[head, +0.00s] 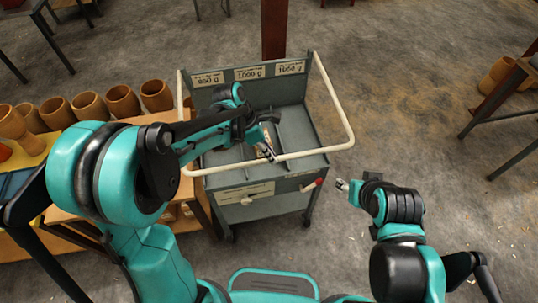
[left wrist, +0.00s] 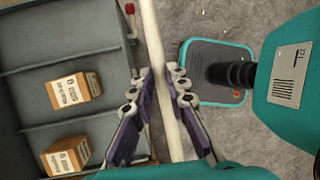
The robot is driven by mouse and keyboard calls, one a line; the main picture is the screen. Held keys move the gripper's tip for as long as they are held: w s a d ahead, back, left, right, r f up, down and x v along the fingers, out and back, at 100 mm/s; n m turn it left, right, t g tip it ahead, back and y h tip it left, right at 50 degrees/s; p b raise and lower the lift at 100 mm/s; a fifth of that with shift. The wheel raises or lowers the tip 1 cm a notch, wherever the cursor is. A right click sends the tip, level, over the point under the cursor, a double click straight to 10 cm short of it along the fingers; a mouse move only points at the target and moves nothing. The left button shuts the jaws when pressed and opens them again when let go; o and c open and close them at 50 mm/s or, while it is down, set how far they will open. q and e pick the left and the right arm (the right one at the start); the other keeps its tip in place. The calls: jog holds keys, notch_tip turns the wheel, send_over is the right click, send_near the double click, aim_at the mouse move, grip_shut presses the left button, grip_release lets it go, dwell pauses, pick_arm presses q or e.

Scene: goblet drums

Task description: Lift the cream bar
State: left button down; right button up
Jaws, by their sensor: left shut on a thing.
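The cream bar (head: 312,153) is a long U-shaped rail around the grey cart (head: 320,165), its front stretch running across above the cart's near side. My left gripper (head: 266,152) reaches over the cart from the left and is shut on this front stretch. In the left wrist view the bar (left wrist: 154,50) runs between the two fingers of the left gripper (left wrist: 160,78), with a finger on each side. My right gripper (head: 342,185) is off the cart's near right corner, apart from the bar; its finger opening is too small to tell.
Small labelled cardboard boxes (left wrist: 75,91) lie in the cart's compartments. A red-tipped lever (head: 318,182) sits at the cart's front. Wooden drum shells (head: 88,106) stand on a low bench at left. Floor right of the cart is open.

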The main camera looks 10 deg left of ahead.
pick_arm(q)
notch_tip(320, 180, up, 11)
jog(key=p, duration=0.5)
jog(key=shift+w+a+p, duration=0.15)
jog(key=shift+w+p, duration=0.2)
jog(key=shift+p, duration=0.05)
jog(key=c, duration=1.5)
grip_release()
jog(key=v, duration=1.2)
jog(key=shift+w, duration=0.25)
jog(key=shift+f, duration=0.1)
